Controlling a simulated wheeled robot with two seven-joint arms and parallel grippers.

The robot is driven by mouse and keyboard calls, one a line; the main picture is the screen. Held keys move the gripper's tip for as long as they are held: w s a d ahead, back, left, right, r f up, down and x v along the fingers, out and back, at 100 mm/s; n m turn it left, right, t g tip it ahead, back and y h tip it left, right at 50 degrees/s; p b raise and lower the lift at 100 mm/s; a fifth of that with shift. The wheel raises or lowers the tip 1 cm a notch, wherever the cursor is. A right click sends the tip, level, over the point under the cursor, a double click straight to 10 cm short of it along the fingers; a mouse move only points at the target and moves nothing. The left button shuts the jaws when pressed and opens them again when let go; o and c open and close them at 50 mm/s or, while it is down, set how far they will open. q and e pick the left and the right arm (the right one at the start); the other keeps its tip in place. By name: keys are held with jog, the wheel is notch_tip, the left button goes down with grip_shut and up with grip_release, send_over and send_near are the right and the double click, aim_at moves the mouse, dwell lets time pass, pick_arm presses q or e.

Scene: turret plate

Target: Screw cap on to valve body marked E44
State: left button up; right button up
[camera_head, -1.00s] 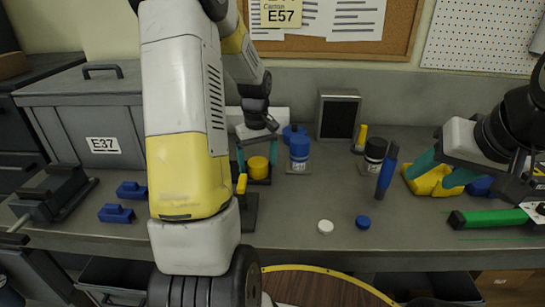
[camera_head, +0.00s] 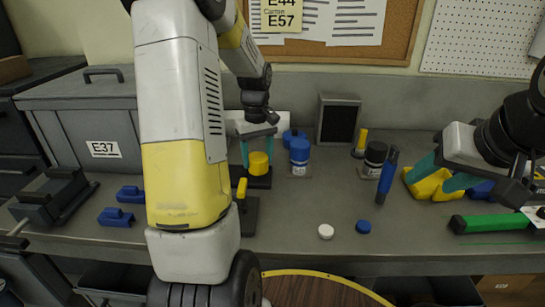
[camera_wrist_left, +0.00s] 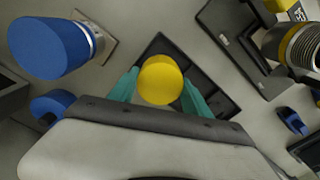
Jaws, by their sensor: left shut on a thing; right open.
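A yellow cap (camera_head: 259,163) is between the teal fingers of my left gripper (camera_head: 258,150), which is shut on it. The cap is over a dark square holder (camera_head: 258,181); I cannot tell how far apart they are. The left wrist view shows the cap (camera_wrist_left: 160,80) between the fingertips. At the right of that view is a valve body (camera_wrist_left: 303,50) with a metal threaded end, only partly in frame, with a label above it too small to read surely. My arm hides that spot in the head view. My right gripper (camera_head: 445,182) is open by yellow and blue parts at the right.
A blue-capped bottle (camera_head: 299,155) and a black-capped one (camera_head: 374,158) stand at the back. A blue marker-like tool (camera_head: 387,177) stands nearby. White (camera_head: 325,231) and blue (camera_head: 363,227) discs lie near the front edge. A grey E37 box (camera_head: 85,120) stands left.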

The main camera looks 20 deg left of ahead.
aim_at(258, 157)
pick_arm(q)
notch_tip(258, 157, up, 12)
dwell(0.9)
jog(key=shift+f, duration=0.1)
